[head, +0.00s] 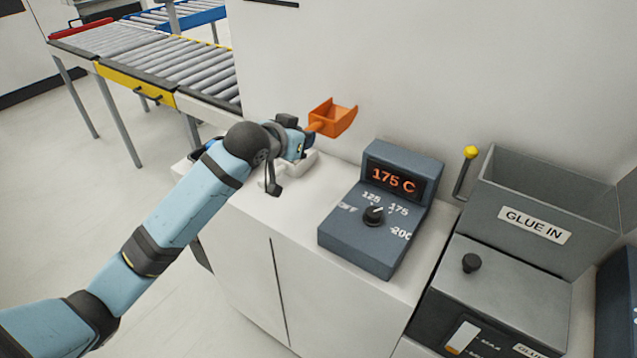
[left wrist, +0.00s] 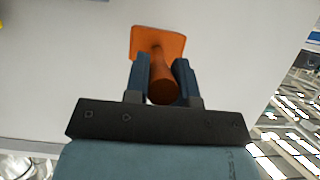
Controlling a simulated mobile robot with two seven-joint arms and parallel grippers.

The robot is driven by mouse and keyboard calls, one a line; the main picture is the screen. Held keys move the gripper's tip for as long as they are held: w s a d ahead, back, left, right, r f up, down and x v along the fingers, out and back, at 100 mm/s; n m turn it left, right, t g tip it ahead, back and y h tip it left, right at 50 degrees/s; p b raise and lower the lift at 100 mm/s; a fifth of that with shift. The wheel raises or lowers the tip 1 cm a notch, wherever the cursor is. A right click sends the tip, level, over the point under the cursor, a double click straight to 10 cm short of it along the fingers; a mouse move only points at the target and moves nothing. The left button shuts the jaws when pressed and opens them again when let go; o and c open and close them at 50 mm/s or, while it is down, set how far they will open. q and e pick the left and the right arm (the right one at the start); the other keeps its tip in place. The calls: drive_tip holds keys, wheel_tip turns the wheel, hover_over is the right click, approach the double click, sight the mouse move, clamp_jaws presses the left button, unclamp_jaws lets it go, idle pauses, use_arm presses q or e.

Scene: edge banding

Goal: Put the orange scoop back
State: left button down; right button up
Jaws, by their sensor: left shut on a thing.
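My left gripper (head: 303,136) is shut on the handle of the orange scoop (head: 334,117) and holds it above the back left of the white cabinet top. The scoop's open bowl points to the right, close to the wall. In the left wrist view the round orange handle (left wrist: 163,88) sits between the two dark fingers (left wrist: 162,75), with the bowl (left wrist: 158,42) beyond them. A white holder or tray (head: 307,160) lies below the gripper, partly hidden by it. My right gripper is not in view.
A dark control box (head: 372,243) reading 175 C stands on the cabinet top (head: 265,212), right of the gripper. Further right is the grey GLUE IN hopper (head: 535,222) with a yellow-knobbed lever (head: 470,153). A roller conveyor (head: 165,58) is at the back left.

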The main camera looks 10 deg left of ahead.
sight(303, 209)
use_arm(q)
wheel_tip(303, 209, down, 18)
drive_tip(key=shift+s+r+p, duration=0.1)
drive_tip(key=shift+s+p, duration=0.05)
drive_tip(key=shift+p, duration=0.2)
drive_tip(key=c, duration=1)
unclamp_jaws()
drive_tip(key=shift+o, duration=0.2)
drive_tip(key=shift+s+a, duration=0.1)
drive_tip(key=v, duration=1.1)
drive_tip(key=s+d+f, duration=0.1)
drive_tip(key=s+f, duration=0.8)
drive_tip(key=s, duration=0.3)
drive_tip(key=s+d+f+n+g+y, duration=0.1)
drive_tip(key=s+d+f, duration=0.1)
drive_tip(key=s+f, duration=0.8)
drive_tip(key=s, duration=0.3)
drive_tip(key=shift+d+f+b, duration=0.25)
drive_tip(key=shift+f+b, duration=0.05)
drive_tip(key=shift+f, duration=0.05)
drive_tip(key=shift+r, duration=0.1)
